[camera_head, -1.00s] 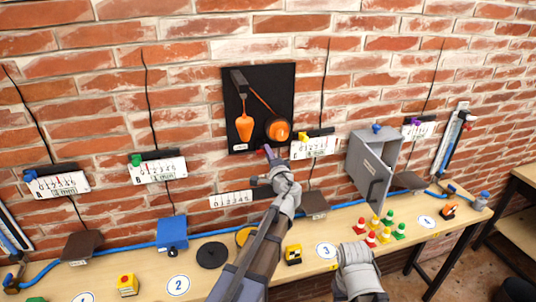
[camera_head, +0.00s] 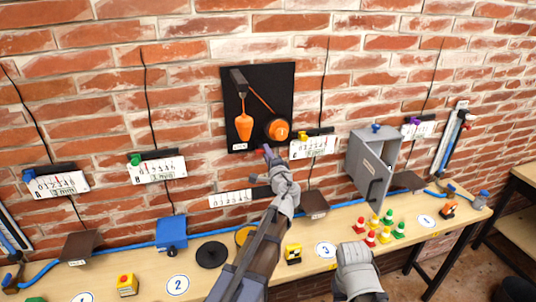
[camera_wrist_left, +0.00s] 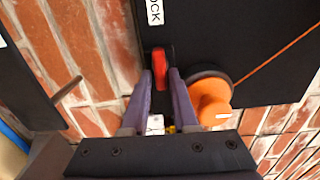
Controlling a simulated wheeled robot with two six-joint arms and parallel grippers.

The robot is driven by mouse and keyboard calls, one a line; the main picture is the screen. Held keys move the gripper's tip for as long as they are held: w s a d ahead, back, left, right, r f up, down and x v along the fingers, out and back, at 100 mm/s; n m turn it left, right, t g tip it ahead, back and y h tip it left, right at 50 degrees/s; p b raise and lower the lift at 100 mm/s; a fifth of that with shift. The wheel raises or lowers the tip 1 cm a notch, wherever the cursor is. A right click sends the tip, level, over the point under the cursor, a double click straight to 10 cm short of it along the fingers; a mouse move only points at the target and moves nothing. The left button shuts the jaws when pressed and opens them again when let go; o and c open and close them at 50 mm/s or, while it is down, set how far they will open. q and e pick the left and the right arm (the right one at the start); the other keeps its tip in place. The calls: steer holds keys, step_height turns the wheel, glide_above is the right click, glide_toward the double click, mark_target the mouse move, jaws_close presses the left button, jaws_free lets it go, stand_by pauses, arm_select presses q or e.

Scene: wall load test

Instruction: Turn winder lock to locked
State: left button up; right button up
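The winder is a black board (camera_head: 284,82) on the brick wall, with an orange drum (camera_head: 278,129) and a hanging orange weight (camera_head: 244,122). A small red lever (camera_wrist_left: 160,68) shows at the board's lower edge in the left wrist view, beside a white label (camera_wrist_left: 155,12) ending in "OCK". My left gripper (camera_head: 267,152) is at the board's lower edge, below the drum. In the left wrist view its purple fingers (camera_wrist_left: 161,78) stand apart, one on each side of the lever, with small gaps. The lever is hidden in the head view.
A grey open cabinet (camera_head: 369,160) hangs to the right of the board. White scale cards, such as one at the lower right of the board (camera_head: 313,147), are on the wall. The bench below holds small coloured cones (camera_head: 388,216), a yellow block (camera_head: 293,254) and black and orange discs.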

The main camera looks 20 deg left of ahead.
arm_select(q)
steer(key=shift+o, duration=1.2)
steer(key=shift+w, duration=0.1)
steer(key=shift+d, duration=0.1)
steer(key=v, duration=0.7)
steer(key=shift+s+d, duration=0.2)
steer(key=shift+s, duration=0.15)
steer(key=s+d+f+n+g+h+b, duration=0.1)
steer(key=s+d+f+n+g, duration=0.2)
steer(key=s+f, duration=0.4)
steer(key=s+d+f+n+g+h+b, duration=0.15)
steer(key=s+f+n+g, duration=0.3)
steer(key=f, duration=0.55)
steer(key=s+d+f+g+h+b, duration=0.1)
steer(key=s+d+f+g+h, duration=0.2)
steer(key=s+d, duration=0.3)
steer(key=s+d+f+g+h+b, duration=0.1)
steer(key=s+d+f+g+h, duration=0.2)
steer(key=s+d+f, duration=0.3)
steer(key=s+g, duration=0.1)
steer(key=s, duration=0.3)
steer(key=shift+g, duration=0.35)
